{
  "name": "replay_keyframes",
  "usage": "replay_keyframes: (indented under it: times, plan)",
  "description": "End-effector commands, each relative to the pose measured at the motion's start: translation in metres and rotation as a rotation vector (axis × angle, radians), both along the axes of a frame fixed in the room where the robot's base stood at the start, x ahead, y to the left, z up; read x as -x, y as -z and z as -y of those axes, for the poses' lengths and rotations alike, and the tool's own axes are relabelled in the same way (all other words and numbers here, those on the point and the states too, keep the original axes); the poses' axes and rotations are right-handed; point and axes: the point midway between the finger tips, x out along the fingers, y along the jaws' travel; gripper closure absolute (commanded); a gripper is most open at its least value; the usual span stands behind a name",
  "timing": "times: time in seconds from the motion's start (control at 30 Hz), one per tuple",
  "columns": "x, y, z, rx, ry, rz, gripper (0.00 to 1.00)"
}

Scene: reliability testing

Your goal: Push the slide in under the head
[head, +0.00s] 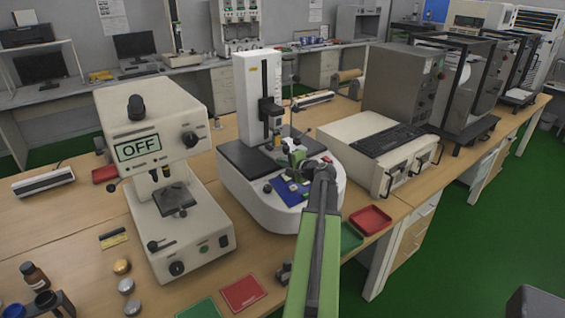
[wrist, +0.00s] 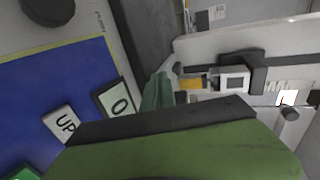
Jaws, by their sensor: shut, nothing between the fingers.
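A tester with a white upright column (head: 258,85) stands on a rounded white base (head: 262,205) in the middle of the bench. A dark head (head: 268,110) hangs on the column's front. In the wrist view, a pale rail (wrist: 285,55) carries a dark block with a white square face (wrist: 235,82) and an orange piece beside it; this may be the slide, but I cannot be sure. My gripper (head: 298,158) is over the front of the tester, near its blue panel (head: 290,192). In the wrist view its closed fingers (wrist: 158,95) are empty, left of the orange piece and apart from it.
Panel keys marked UP (wrist: 62,124) and 0 (wrist: 117,101) lie close to my gripper. An instrument showing OFF (head: 138,149) stands at left, a keyboard unit (head: 375,150) at right.

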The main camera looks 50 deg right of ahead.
Motion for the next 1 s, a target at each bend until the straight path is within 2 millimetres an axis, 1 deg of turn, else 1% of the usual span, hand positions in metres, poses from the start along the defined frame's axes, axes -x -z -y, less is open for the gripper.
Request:
replay_keyframes:
  times: [0.13,0.2,0.3,0.4,0.5,0.67,1.0]
  plan:
    - [0.022,-0.001,-0.017,-0.001,-0.003,0.001,1.00]
    - [0.044,-0.013,-0.021,0.000,0.003,0.002,1.00]
    - [0.069,-0.021,-0.028,0.001,0.004,0.001,1.00]
    - [0.089,-0.027,-0.034,0.000,0.003,0.001,1.00]
    - [0.102,-0.030,-0.038,0.001,0.002,0.001,1.00]
    - [0.110,-0.032,-0.041,0.000,-0.001,0.001,1.00]
    - [0.109,-0.031,-0.042,0.000,-0.003,0.001,1.00]
